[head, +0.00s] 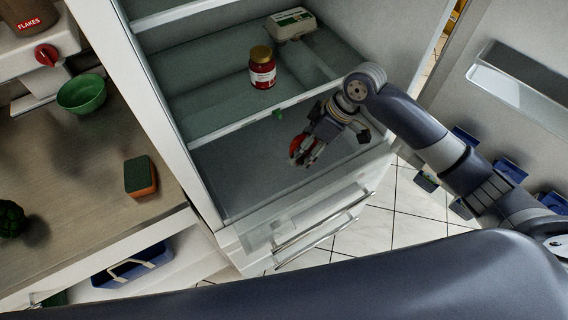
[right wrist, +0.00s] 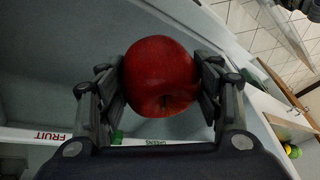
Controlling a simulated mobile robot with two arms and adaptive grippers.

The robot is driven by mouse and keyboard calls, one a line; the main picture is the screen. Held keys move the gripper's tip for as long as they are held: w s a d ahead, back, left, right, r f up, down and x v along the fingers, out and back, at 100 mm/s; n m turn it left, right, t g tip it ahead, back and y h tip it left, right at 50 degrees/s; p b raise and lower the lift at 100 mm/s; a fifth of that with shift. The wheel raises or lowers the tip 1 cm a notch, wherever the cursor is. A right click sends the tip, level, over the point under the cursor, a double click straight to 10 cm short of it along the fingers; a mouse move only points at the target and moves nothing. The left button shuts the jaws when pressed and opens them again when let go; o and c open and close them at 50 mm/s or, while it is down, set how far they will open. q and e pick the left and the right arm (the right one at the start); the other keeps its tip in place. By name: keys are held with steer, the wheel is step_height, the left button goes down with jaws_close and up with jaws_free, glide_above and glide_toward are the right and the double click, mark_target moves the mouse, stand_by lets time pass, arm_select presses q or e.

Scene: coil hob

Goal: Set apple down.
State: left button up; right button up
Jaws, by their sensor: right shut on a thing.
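A red apple (right wrist: 160,76) is held between the two fingers of my right gripper (right wrist: 164,88) in the right wrist view. In the head view the right gripper (head: 303,150) reaches into the open fridge, over its lower shelf (head: 235,175), with part of the apple (head: 296,146) showing at the fingers. I cannot tell whether the apple touches the shelf. My left gripper is not in view.
A red jar (head: 262,72) with a yellow lid and an egg carton (head: 291,25) stand on the fridge shelf above. The lower shelf has free room on the left. A green bowl (head: 82,94) and a sponge (head: 140,177) are on the counter at the left. The fridge door (head: 500,110) stands open at the right.

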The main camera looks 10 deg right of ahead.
steer(key=f, duration=0.1)
steer(key=f+n, duration=0.1)
steer(key=f, duration=0.1)
steer(key=shift+s+a+f+g, duration=0.15)
steer(key=shift+a+f+g, duration=0.1)
steer(key=shift+a+g, duration=0.1)
glide_above(293, 185)
steer(key=d, duration=0.2)
steer(key=shift+n, duration=0.4)
step_height(293, 185, down, 6)
steer(key=shift+a+f, duration=0.1)
steer(key=shift+f, duration=0.45)
step_height(293, 185, down, 3)
steer(key=shift+f, duration=0.3)
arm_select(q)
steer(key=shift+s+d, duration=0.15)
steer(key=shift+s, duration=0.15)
